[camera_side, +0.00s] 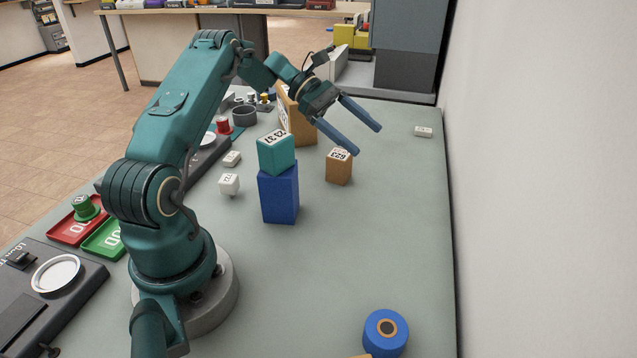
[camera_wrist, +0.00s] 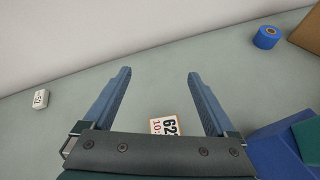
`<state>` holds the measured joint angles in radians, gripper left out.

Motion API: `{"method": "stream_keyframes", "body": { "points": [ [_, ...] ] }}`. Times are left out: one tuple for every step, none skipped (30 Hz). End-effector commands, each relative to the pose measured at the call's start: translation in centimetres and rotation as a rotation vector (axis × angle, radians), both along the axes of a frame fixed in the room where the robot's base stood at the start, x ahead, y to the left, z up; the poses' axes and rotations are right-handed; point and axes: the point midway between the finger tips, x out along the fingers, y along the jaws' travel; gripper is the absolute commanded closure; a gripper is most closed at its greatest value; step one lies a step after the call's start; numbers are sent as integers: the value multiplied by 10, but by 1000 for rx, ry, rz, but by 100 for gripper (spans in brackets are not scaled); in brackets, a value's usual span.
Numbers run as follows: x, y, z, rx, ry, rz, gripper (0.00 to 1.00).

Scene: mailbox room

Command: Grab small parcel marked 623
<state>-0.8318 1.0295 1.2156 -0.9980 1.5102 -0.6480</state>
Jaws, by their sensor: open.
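The small parcel marked 623 (camera_side: 339,168) is a brown box standing upright on the grey-green table, with a white label on top. In the wrist view its labelled top (camera_wrist: 165,126) shows between the bases of my fingers, partly hidden by the gripper body. My gripper (camera_side: 368,139) is open and empty, with its two blue fingers above the table near the parcel. The fingers (camera_wrist: 158,75) also show in the wrist view, spread well apart and not touching the parcel.
A teal box (camera_side: 276,154) sits on a tall blue box (camera_side: 280,195) left of the parcel. A larger brown box (camera_side: 302,122) stands behind. A small white box (camera_side: 423,131) lies near the wall, and a blue roll (camera_side: 386,333) is at the front. The table's right side is mostly clear.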

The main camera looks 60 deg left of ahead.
Motion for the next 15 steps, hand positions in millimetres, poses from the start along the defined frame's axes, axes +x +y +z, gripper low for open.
{"method": "stream_keyframes", "body": {
  "points": [
    [-4, 14, -17, -43, 20, 46, 9],
    [-6, 20, -25, -62, 28, 67, 9],
    [-9, 27, -35, -81, 39, 91, 9],
    [-11, 31, -42, -95, 49, 106, 9],
    [-14, 34, -48, -108, 58, 120, 9],
    [-18, 38, -55, -122, 69, 135, 9],
    [-20, 40, -60, -133, 78, 146, 9],
    [-23, 41, -64, -143, 85, 154, 9],
    [-25, 43, -68, -154, 93, 163, 9],
    [-27, 45, -70, -160, 97, 171, 9],
    [-28, 46, -72, -164, 100, 177, 9],
    [-28, 46, -73, -165, 100, 182, 9],
    [-27, 45, -73, -164, 99, 183, 9],
    [-26, 43, -74, -164, 99, 183, 9],
    [-23, 39, -75, -164, 98, 182, 9]
  ]
}}
